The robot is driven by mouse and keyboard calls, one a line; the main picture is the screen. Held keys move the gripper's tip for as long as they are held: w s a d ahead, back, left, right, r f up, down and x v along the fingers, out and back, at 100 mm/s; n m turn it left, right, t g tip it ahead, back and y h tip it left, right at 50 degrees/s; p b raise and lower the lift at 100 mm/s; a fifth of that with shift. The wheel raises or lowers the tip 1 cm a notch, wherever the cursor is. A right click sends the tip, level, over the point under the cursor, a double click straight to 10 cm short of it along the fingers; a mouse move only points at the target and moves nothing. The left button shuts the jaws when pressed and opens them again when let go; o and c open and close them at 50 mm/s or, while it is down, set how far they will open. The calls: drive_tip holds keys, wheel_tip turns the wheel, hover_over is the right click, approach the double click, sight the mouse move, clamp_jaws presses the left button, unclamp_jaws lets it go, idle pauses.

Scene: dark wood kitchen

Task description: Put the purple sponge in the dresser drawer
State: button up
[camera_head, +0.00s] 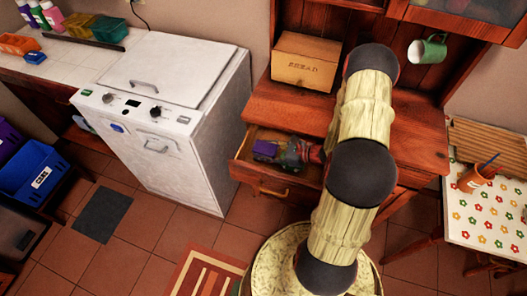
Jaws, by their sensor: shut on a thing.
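The purple sponge (264,150) is at the open dresser drawer, over or inside its left part. My gripper (283,151) reaches in from the right and is shut on the sponge. I cannot tell whether the sponge touches the drawer floor. The dresser drawer (258,181) is pulled out from the reddish wooden dresser (262,104). My arm hides the right part of the drawer and some of the dresser top.
A wooden bread box (304,64) stands on the dresser top. A green mug (428,50) hangs at the upper right. A white appliance (172,120) stands left of the drawer. A flower-patterned table (480,220) is at right. Tiled floor lies open in front.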

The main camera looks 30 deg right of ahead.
drive_tip(key=o, duration=0.7)
drive_tip(key=shift+o, duration=0.2)
